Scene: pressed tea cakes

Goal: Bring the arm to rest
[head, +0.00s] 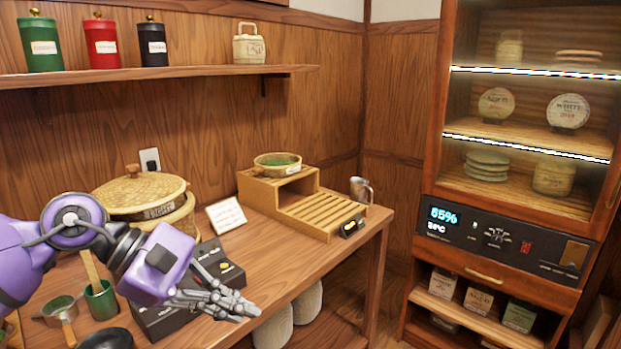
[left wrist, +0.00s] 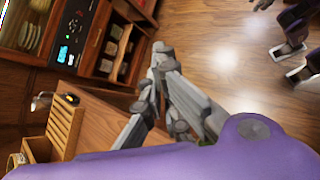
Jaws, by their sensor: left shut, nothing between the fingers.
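My left gripper (head: 250,308) reaches in from the left on its purple arm. Its grey fingers are shut and empty, over the front edge of the wooden table (head: 320,262). In the left wrist view the same fingers (left wrist: 160,52) come together with the floor and cabinet behind them. My right gripper is not in the head view. Purple and grey parts, probably of my right arm, show at the top right of the left wrist view, too unclear to tell its jaws.
Near the left arm stand a round woven basket (head: 140,190), a dark box (head: 220,268) and a green cup (head: 100,301). A slatted wooden stand (head: 318,212) and a metal pitcher (head: 361,190) stand farther back. A glass cabinet (head: 436,130) is at right. Open floor (left wrist: 235,75) lies beside the table.

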